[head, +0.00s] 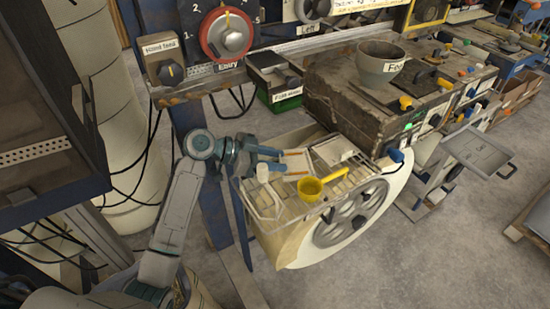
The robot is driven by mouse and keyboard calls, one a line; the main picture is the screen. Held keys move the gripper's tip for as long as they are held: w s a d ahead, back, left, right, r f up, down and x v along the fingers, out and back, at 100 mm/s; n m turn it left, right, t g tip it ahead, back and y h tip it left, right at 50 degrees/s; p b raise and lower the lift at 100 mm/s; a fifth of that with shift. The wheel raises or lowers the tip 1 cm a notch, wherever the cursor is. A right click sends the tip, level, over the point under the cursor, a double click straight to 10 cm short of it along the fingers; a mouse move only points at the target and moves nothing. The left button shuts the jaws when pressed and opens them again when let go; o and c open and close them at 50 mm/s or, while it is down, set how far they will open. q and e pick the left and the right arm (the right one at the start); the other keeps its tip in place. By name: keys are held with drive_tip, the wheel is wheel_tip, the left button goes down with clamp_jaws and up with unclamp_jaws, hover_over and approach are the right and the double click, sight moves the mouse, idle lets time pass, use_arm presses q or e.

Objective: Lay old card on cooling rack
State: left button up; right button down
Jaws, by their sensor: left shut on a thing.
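My left gripper (277,160) reaches in from the left over the wire rack (268,206). Its blue fingers are shut on a small pale card with orange-brown edges (296,162). The card is over the rack's back part; I cannot tell whether it touches the wires. A whitish flat piece (335,150) lies right of the card near the rack's back. My right gripper is not in view.
A large spoked wheel (350,215) stands below the rack. A worn bench block (345,110) with a grey bowl (380,63) is behind it. A green box (285,98) and a control panel with a red dial (226,34) are further back. The floor at right is partly clear.

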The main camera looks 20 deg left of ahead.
use_arm(q)
drive_tip(key=shift+f, duration=0.25)
drive_tip(key=shift+s, duration=0.1)
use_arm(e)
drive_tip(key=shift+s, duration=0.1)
use_arm(q)
drive_tip(key=o, duration=1)
drive_tip(key=shift+f, duration=0.1)
drive_tip(key=shift+c, duration=0.2)
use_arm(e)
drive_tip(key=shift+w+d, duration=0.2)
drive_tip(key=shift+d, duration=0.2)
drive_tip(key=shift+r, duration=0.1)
